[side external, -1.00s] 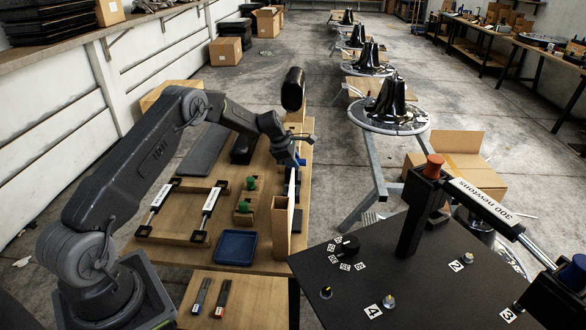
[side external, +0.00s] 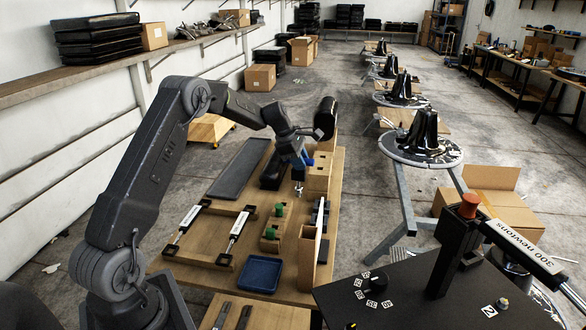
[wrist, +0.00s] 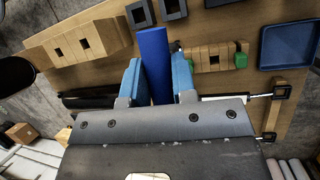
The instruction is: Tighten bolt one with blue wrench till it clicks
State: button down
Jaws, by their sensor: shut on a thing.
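My gripper (side external: 303,158) is above the wooden table's far half. In the wrist view, its two light-blue fingers (wrist: 158,80) stand on either side of a long dark-blue bar (wrist: 154,58), which looks like the blue wrench's handle. A small metallic end hangs below the gripper in the side view; the wrench's full shape is hidden. The black work plate (side external: 420,295) at lower right carries a bolt (side external: 503,303) beside a label "2" and a black knob (side external: 375,283) ringed by number labels. I cannot make out a bolt labelled one.
An upright wooden holder (side external: 308,262), a blue tray (side external: 260,274), green-topped blocks (side external: 273,228) and a wooden rack with two white-labelled tools (side external: 190,218) stand on the table. A red-capped black post (side external: 468,208) and a "300 newtons" bar (side external: 520,245) rise over the plate.

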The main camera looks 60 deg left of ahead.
jog(key=w+d+r+m+g+h, duration=0.1)
jog(key=w+d+r+m, duration=0.1)
jog(key=d+r, duration=0.75)
jog(key=w+d+r+m+h, duration=0.1)
jog(key=w+d+r+m, duration=0.35)
jog(key=d, duration=0.85)
jog(key=s+d+r+m+g, duration=0.1)
jog(key=s+d+r, duration=0.3)
jog(key=d+r, duration=0.3)
jog(key=s+d+r+m+g, duration=0.1)
jog(key=s+d+r, duration=0.3)
jog(key=d, duration=0.4)
jog(key=s+d+r+m, duration=0.2)
jog(key=s+d+r, duration=0.1)
jog(key=d+r, duration=0.4)
jog(key=s+d+f, duration=0.6)
jog(key=d+f, duration=0.3)
jog(key=d, duration=0.3)
jog(key=s+d+f+g, duration=0.1)
jog(key=s+d+f, duration=0.6)
jog(key=d, duration=0.5)
notch_tip(320, 180, down, 2)
jog(key=shift+f+h, duration=0.15)
jog(key=shift+h, duration=0.15)
jog(key=shift+f+m, duration=0.1)
jog(key=shift+m, duration=0.15)
